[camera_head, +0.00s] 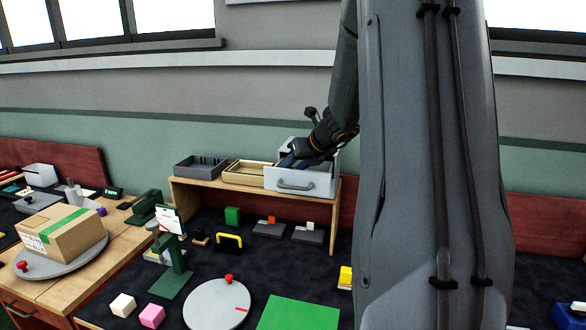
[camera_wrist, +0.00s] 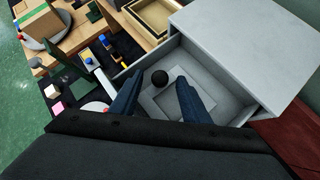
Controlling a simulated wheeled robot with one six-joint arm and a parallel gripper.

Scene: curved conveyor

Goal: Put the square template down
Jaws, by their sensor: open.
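The square template (camera_wrist: 148,95) lies in the open grey drawer (camera_wrist: 232,92) in the wrist view. It is a pale grey square plate with a black round knob (camera_wrist: 160,77). My gripper (camera_wrist: 159,79) is open, with its dark blue fingers apart on either side of the knob. It is not closed on anything. Part of the plate is hidden behind the fingers and the wrist. In the head view my gripper (camera_head: 288,161) reaches into the drawer (camera_head: 310,183) on the wooden shelf, and the template cannot be seen there.
A wooden tray (camera_head: 247,172) and a dark grey tray (camera_head: 200,166) stand beside the drawer on the shelf (camera_head: 215,193). The drawer walls and cabinet top (camera_wrist: 245,40) close in around my gripper. Several blocks and fixtures stand on the dark bench below.

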